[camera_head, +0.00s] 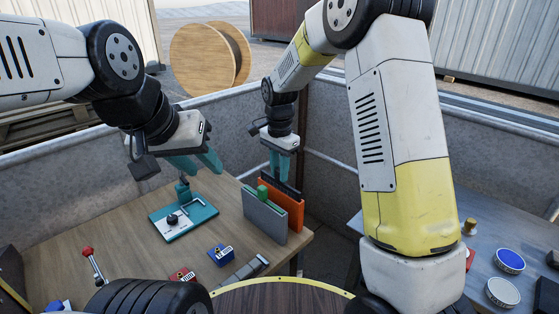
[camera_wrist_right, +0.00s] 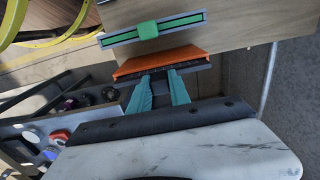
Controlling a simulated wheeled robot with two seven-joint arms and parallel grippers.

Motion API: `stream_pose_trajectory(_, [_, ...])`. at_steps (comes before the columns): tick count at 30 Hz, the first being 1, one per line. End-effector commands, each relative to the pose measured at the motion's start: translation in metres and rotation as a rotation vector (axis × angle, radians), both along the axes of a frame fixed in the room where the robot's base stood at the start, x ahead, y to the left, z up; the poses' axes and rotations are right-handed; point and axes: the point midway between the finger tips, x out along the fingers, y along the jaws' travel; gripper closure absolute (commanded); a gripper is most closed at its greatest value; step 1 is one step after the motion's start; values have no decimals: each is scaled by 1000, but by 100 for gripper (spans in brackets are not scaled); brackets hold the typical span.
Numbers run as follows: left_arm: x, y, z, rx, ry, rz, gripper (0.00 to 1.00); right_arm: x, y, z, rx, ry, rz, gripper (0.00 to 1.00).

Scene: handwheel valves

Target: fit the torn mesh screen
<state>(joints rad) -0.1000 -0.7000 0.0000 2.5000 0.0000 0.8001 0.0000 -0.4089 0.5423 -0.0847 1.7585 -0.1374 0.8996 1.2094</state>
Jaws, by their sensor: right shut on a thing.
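My right gripper (camera_head: 280,160) is shut on a dark, thin-edged piece (camera_head: 283,188) at the top of an upright orange holder (camera_head: 295,213). In the right wrist view its teal fingers (camera_wrist_right: 160,92) lie either side of a dark grip beside the orange holder (camera_wrist_right: 160,62). The piece is mostly hidden, so I cannot see mesh or a tear, or tell how deep it sits. A grey holder (camera_head: 264,220) with a green grip (camera_head: 262,192) stands alongside. My left gripper (camera_head: 197,162) is open and empty, above a teal-based device (camera_head: 184,219).
A blue block (camera_head: 221,255), red block (camera_head: 182,275) and red-tipped lever (camera_head: 90,262) are on the wooden table (camera_head: 120,225). A second table at right holds round lids (camera_head: 510,261). Grey walls (camera_head: 238,125) close off the back.

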Motion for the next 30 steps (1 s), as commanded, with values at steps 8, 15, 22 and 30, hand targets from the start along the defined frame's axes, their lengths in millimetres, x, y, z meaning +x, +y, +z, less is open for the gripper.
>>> stream_pose_trajectory(8, [0,0,0,0,0,0,64,0,0,-12,0,0,0,100])
stream_pose_trajectory(15, [0,0,0,0,0,0,64,0,0,-21,0,1,0,100])
stream_pose_trajectory(22, [0,0,0,0,0,0,64,0,0,-27,0,0,0,65])
stream_pose_trajectory(30, [0,0,0,0,0,0,64,0,0,-27,0,0,0,51])
